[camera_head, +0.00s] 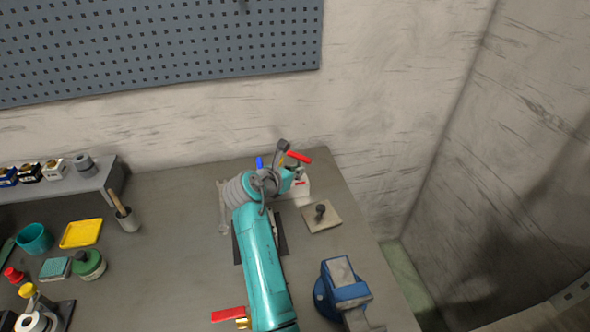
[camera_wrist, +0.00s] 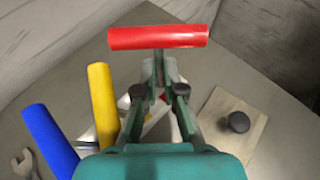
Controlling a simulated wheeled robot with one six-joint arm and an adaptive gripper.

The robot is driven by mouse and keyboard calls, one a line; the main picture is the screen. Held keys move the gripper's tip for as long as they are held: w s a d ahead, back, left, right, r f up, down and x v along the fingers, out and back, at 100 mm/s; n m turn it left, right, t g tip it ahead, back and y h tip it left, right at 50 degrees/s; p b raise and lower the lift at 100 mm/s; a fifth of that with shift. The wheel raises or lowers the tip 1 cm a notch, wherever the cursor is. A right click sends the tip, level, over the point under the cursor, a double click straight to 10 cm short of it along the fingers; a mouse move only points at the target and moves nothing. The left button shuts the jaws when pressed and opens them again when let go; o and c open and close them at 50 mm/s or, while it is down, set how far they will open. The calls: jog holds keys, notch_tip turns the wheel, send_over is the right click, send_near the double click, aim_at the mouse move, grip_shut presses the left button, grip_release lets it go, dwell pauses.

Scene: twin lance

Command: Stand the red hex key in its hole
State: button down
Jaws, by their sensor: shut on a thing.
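The red hex key (camera_wrist: 158,37) has a T-shaped handle that lies crosswise above my gripper (camera_wrist: 160,82) in the wrist view. My gripper is shut on its shank just below the handle. In the head view the red handle (camera_head: 299,156) shows beyond my arm, over the white block (camera_head: 304,189). The block is mostly hidden behind my gripper. The key's lower end and the hole are hidden, so I cannot tell whether the tip is in it. A yellow handle (camera_wrist: 103,105) and a blue handle (camera_wrist: 48,142) stand to the left.
A wooden plate with a dark knob (camera_head: 321,213) lies right of the block. A blue vise (camera_head: 342,288) stands nearer, at the right edge. A wrench (camera_head: 223,212) lies left of my arm. The bench between my arm and the yellow tray (camera_head: 81,234) is mostly clear.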

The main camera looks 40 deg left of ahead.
jog(key=shift+f, duration=0.75)
jog(key=c, duration=1.2)
grip_release()
jog(key=v, duration=1.2)
jog(key=shift+d+f, duration=0.1)
jog(key=shift+d, duration=0.05)
